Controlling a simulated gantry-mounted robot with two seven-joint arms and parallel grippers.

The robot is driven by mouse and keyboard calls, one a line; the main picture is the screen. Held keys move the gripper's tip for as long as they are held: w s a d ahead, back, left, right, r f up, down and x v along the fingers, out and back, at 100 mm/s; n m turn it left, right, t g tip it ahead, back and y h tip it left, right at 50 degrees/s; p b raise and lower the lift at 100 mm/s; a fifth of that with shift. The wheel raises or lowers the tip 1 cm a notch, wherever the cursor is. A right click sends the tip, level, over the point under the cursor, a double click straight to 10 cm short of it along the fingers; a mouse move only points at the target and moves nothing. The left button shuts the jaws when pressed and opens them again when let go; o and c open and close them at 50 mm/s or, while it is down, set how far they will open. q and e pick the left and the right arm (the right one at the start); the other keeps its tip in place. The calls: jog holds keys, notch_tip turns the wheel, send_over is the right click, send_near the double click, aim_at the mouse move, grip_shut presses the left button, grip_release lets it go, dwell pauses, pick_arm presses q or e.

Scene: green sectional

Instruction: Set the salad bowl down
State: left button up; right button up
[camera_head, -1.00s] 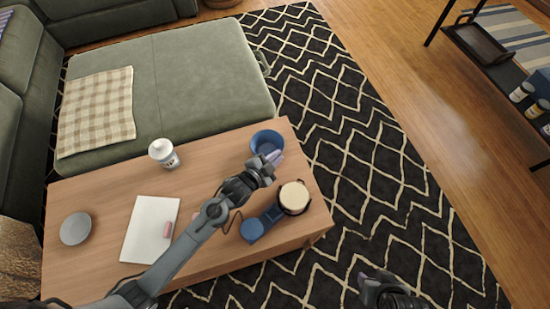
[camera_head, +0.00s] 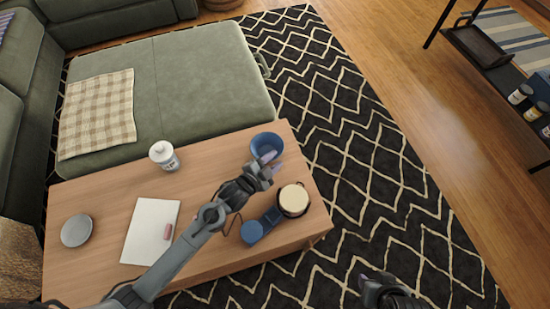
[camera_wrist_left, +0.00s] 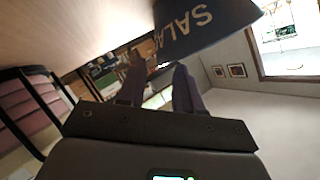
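The blue salad bowl (camera_head: 262,141) stands at the back right of the wooden coffee table (camera_head: 110,200), and looks upright. Its dark blue wall with pale lettering shows close up in the left wrist view (camera_wrist_left: 207,24). My left gripper (camera_head: 272,163) is at the bowl's near side, with its two purple fingers spread apart. In the left wrist view the fingers (camera_wrist_left: 160,82) have a gap between them and nothing clamped in it. The fingertips are close to the bowl's wall; I cannot tell whether they touch. My right gripper (camera_head: 366,283) is low over the rug, its fingers unclear.
A pot with a cream top (camera_head: 294,200) and a blue container (camera_head: 252,232) stand right of my left arm. A white lidded jar (camera_head: 163,155), white pad (camera_head: 150,228) and grey plate (camera_head: 76,230) are on the table. The green ottoman (camera_head: 190,90) borders its back.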

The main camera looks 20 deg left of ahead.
pick_arm(q)
jog(key=s+a+r+n+g+y+p, duration=0.1)
jog(key=s+a+r+n+g, duration=0.1)
jog(key=s, duration=0.6)
jog(key=s+a+r+n+g+y+p, duration=0.1)
jog(key=s+a+r+n+g, duration=0.2)
jog(key=s, duration=0.6)
jog(key=s+a+r+n+g+y+p, duration=0.2)
jog(key=s+r+n+g, duration=0.2)
jog(key=s, duration=0.5)
jog(key=shift+a+n+g, duration=0.4)
jog(key=shift+s+r, duration=0.1)
notch_tip(320, 180, up, 53)
jog(key=p, duration=5.3)
jog(key=shift+f, duration=0.2)
jog(key=shift+f, duration=0.1)
